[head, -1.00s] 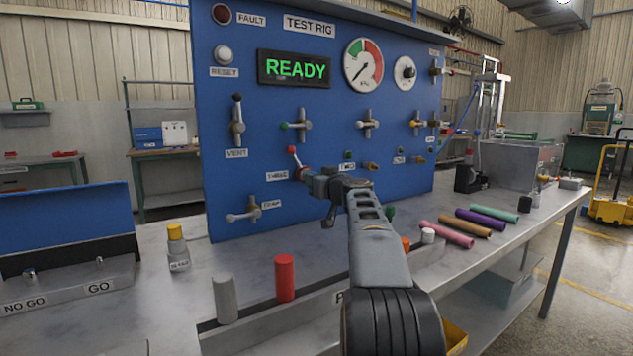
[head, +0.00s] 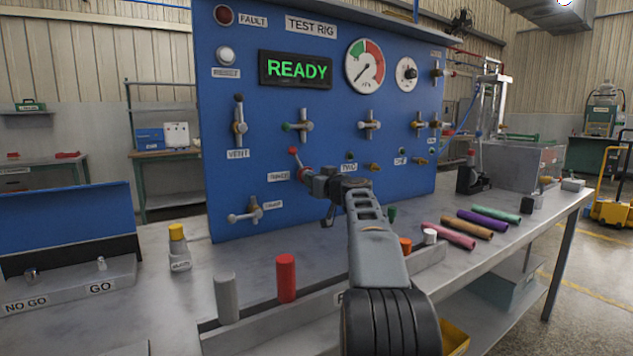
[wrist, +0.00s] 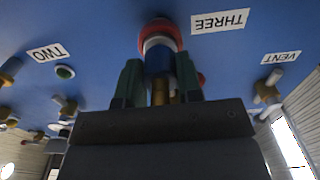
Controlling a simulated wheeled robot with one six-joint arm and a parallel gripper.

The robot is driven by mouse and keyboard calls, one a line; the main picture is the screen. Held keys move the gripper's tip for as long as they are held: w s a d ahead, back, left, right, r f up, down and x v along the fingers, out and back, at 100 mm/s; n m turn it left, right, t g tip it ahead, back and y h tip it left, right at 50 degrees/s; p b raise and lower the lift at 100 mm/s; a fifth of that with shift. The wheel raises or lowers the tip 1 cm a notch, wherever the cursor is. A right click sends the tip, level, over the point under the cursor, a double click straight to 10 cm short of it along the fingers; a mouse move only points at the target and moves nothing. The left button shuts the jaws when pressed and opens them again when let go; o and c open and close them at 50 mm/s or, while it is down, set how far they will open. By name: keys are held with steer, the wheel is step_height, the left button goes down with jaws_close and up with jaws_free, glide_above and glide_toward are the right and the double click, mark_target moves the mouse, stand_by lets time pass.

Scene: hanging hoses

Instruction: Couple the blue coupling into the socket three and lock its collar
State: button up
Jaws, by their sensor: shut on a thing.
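The blue coupling (wrist: 158,62) is between my gripper's two green fingers (wrist: 159,85) in the wrist view, with a brass part behind it. My gripper (head: 318,184) is shut on it. The coupling lines up with the red-ringed socket three (wrist: 160,28), beside the label THREE, and a pale ring shows where they meet. I cannot tell how far in it sits or whether the collar is locked.
The test rig display (head: 296,69) reads READY. A valve handle (head: 254,210) sits low on the panel, below the gripper. A red cylinder (head: 286,278) and a grey cylinder (head: 227,298) stand on the bench in front. Several coloured tubes (head: 468,228) lie to the right.

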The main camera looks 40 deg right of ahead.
steer(key=shift+w+r, duration=0.1)
steer(key=shift+w, duration=0.3)
stand_by(0.3)
steer(key=o, duration=1)
steer(key=shift+o, duration=0.2)
steer(key=s+b, duration=0.2)
steer(key=s, duration=1.1)
steer(key=shift+s+a+b, duration=0.3)
steer(key=shift+s+a, duration=0.05)
steer(key=shift+a, duration=0.05)
